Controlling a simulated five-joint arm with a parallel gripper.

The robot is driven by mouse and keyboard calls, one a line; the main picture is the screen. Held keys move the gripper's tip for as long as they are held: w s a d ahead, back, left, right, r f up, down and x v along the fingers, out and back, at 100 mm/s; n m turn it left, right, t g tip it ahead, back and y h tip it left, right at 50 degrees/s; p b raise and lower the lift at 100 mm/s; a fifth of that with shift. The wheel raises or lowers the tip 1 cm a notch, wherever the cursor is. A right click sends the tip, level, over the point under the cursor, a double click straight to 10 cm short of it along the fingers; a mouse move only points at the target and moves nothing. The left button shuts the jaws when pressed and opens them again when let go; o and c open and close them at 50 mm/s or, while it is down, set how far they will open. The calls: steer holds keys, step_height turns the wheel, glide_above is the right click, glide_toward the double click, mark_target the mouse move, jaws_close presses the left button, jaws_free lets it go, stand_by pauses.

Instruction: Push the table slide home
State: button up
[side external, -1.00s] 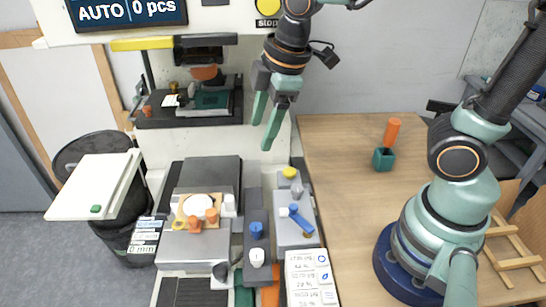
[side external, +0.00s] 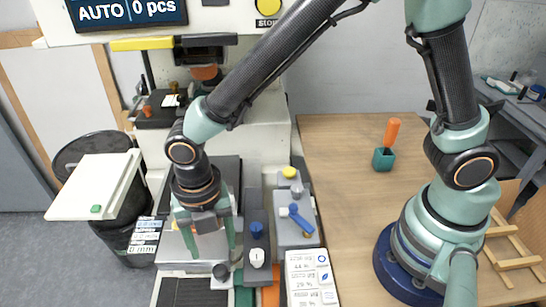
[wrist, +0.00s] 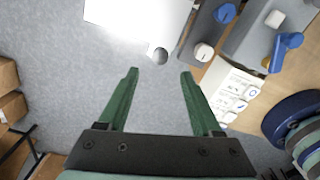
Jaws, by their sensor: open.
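The table slide (side external: 172,250) is a light grey plate low on the machine's bed. Its black round knob (side external: 221,271) is at the front right. My gripper (side external: 213,253) points down with its two green fingers spread and nothing between them. It hides much of the slide and the fixture seen there earlier. In the wrist view the slide (wrist: 135,14) is a glare-white plate at the top. The knob (wrist: 158,55) shows just beyond the gap between my open fingertips (wrist: 160,73). I cannot tell whether they touch anything.
Blue and white knobs (side external: 257,257) and a blue lever (side external: 300,216) stand close on the right. A small display (side external: 146,238) is on the left. The black bin (side external: 92,149) and white shelf (side external: 85,190) are further left.

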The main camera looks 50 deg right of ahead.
mark_target(220, 269)
step_height(220, 269, down, 8)
steer(key=shift+f, duration=0.1)
stand_by(0.4)
jaws_close()
stand_by(1.2)
